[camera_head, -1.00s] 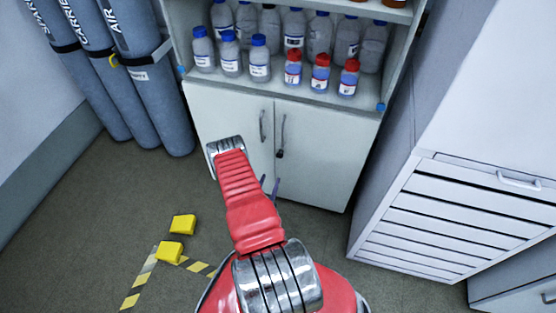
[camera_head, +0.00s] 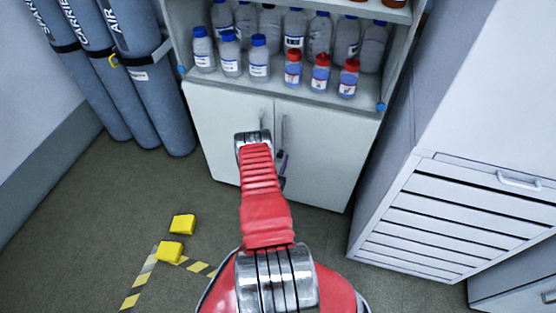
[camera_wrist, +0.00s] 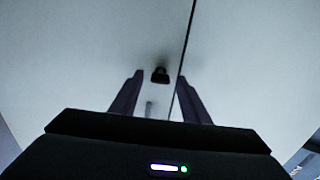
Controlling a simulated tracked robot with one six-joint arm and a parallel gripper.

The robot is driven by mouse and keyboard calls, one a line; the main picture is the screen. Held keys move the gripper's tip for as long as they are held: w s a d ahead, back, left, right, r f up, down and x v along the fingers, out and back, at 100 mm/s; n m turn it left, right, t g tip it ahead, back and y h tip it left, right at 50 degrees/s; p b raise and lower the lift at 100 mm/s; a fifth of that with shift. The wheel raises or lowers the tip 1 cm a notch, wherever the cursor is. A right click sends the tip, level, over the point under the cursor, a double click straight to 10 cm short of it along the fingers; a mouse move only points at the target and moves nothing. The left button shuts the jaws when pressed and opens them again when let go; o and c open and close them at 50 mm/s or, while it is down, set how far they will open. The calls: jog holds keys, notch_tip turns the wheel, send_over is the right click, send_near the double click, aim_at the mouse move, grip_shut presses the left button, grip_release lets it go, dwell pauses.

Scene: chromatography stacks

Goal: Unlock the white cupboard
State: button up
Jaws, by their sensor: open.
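The white cupboard (camera_head: 330,150) has two closed doors with a vertical handle on each beside the centre seam. It also fills the wrist view (camera_wrist: 70,60). A small dark lock piece (camera_wrist: 160,74) sticks out from the door near the seam in the wrist view. In the head view my arm partly hides the doors and most of my gripper (camera_head: 283,165).
Bottles with blue and red caps (camera_head: 320,70) stand on the open shelf above the doors. Gas cylinders (camera_head: 140,85) stand at the left. A drawer cabinet (camera_head: 455,215) stands at the right.

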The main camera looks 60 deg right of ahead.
jog(key=shift+d, duration=0.2)
jog(key=c, duration=1.1)
